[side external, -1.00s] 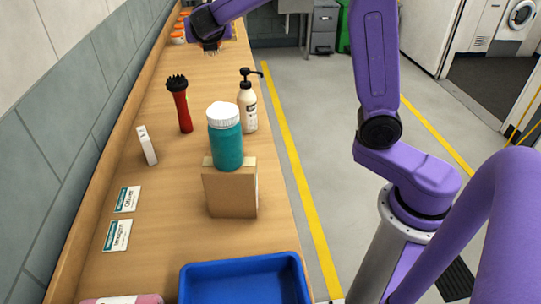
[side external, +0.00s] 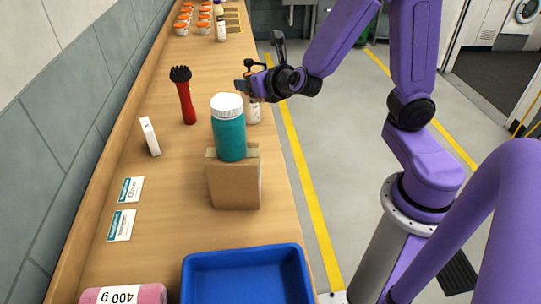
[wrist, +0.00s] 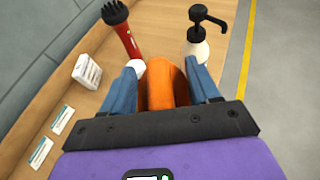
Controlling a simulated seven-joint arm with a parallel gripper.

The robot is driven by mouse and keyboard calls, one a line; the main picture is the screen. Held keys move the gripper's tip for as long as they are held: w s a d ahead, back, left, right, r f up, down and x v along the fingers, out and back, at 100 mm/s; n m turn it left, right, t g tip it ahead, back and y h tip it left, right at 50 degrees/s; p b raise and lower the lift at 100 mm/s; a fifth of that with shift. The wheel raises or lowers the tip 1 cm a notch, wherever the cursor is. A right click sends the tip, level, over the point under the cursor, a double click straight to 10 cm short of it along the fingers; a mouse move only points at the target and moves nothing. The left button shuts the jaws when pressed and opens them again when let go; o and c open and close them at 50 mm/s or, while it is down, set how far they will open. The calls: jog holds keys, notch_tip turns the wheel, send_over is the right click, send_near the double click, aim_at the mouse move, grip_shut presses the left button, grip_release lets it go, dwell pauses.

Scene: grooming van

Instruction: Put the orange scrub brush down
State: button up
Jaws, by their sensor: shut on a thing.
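The orange scrub brush (wrist: 167,85) is between the fingers of my gripper (wrist: 165,92) in the wrist view. The fingers are shut on it from both sides. In the side view my gripper (side external: 243,89) is in the air above the bench, beyond the white cap of the teal bottle and in front of the pump bottle. The brush can hardly be made out there. The bench top (side external: 170,200) is wood.
A teal bottle (side external: 230,138) stands on a cardboard box (side external: 235,185). A pump bottle (side external: 254,110), a red tool with a dark head (side external: 186,100) and a white carton (side external: 150,136) stand around it. A blue tray (side external: 245,250) is nearer. Bare wood lies left of the box.

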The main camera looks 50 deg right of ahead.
notch_tip(320, 180, up, 11)
jog(key=shift+r, duration=0.1)
jog(key=w+a+r+n+y, duration=0.1)
jog(key=w+a+n+y, duration=0.2)
jog(key=w, duration=0.7)
jog(key=w+d+r+n+g+y, duration=0.1)
jog(key=w+d+n+y, duration=0.2)
jog(key=w, duration=0.5)
jog(key=w+d+n+y, duration=0.2)
jog(key=w+n+y, duration=0.15)
jog(key=w, duration=0.55)
jog(key=d+f+n+g+y, duration=0.2)
jog(key=d+f+n+y, duration=0.15)
jog(key=d, duration=0.65)
jog(key=shift+m+y, duration=0.3)
jog(key=f, duration=2.7)
jog(key=shift+s+a+f, duration=0.1)
jog(key=shift+s+a, duration=0.15)
jog(key=shift+f, duration=0.15)
jog(key=o, duration=1.1)
